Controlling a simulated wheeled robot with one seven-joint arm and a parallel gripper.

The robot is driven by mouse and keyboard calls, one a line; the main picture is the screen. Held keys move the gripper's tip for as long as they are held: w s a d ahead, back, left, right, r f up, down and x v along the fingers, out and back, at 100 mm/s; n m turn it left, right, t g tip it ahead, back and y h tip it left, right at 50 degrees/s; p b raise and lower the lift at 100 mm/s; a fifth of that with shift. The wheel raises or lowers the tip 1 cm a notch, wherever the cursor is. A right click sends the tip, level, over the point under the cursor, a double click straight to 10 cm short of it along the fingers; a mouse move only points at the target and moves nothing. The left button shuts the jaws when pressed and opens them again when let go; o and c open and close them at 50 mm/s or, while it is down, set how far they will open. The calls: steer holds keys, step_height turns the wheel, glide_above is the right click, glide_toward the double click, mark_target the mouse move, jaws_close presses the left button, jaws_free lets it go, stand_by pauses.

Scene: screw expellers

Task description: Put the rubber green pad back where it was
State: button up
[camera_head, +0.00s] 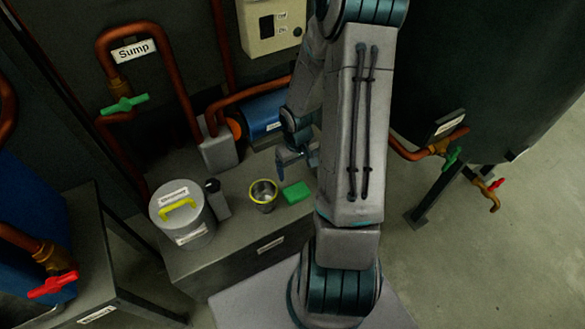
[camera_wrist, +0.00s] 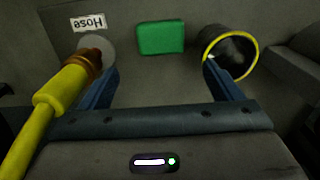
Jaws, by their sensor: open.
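The green pad (camera_head: 296,192) lies flat on the grey bench top, just right of a small cup with a yellow rim. In the wrist view the green pad (camera_wrist: 160,38) lies ahead of my gripper, between and beyond the fingers, apart from them. My gripper (camera_head: 298,160) is open and empty above the bench, behind the pad in the head view. Its two blue fingers (camera_wrist: 158,82) are spread wide in the wrist view. Part of my gripper is hidden behind my arm in the head view.
The yellow-rimmed cup (camera_head: 263,194) stands beside the pad. A lidded grey canister (camera_head: 181,222) with a yellow handle and a small dark-topped container (camera_head: 217,198) stand left. A blue motor (camera_head: 263,115) and pipes are behind. A yellow hose (camera_wrist: 58,92) runs close to the left finger.

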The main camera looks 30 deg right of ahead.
steer(key=s+a+r+h, duration=0.1)
steer(key=s+a+r, duration=0.1)
steer(key=r, duration=0.6)
steer(key=s+a+r+h, duration=0.1)
steer(key=a+r, duration=0.1)
steer(key=r, duration=0.5)
steer(key=s+a+r+t+y, duration=0.1)
steer(key=s+a+r+y, duration=0.1)
steer(key=s+a+r, duration=0.6)
steer(key=shift+s+r+t, duration=0.4)
steer(key=shift+s+r, duration=0.05)
steer(key=shift+r, duration=0.55)
steer(key=shift+d+m, duration=0.1)
steer(key=shift+m, duration=0.2)
